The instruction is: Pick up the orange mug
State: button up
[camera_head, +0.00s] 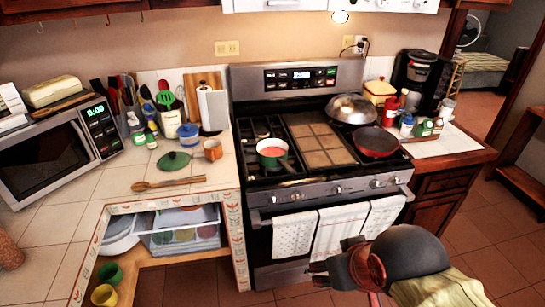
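The orange mug (212,149) stands on the tiled counter (120,187), just left of the stove and in front of the paper towel roll. It looks upright. A green lid (174,162) lies to its left. My gripper (317,275) shows at the lower middle right, in front of the stove and well apart from the mug. Its dark fingers point left and are partly hidden by my arm. I cannot make out whether they are open or shut.
A wooden spoon (167,184) lies in front of the mug. The paper towel holder (212,108) stands behind it. The stove (320,175) carries a green-handled pot (272,152) and a red pan (376,142). Towels (342,230) hang on the oven door. The counter's left part has bare tiles.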

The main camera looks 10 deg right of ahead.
aim_at(213, 152)
jog(key=i+j+u, duration=0.1)
jog(key=i+j, duration=0.2)
jog(key=i, duration=0.15)
jog(key=i+j+u, duration=0.1)
jog(key=i+j, duration=0.15)
jog(key=i, duration=0.2)
jog(key=i+j+u, duration=0.1)
jog(key=i, duration=0.4)
jog(key=i+j+u, duration=0.1)
jog(key=i+j, duration=0.15)
jog(key=i, duration=0.2)
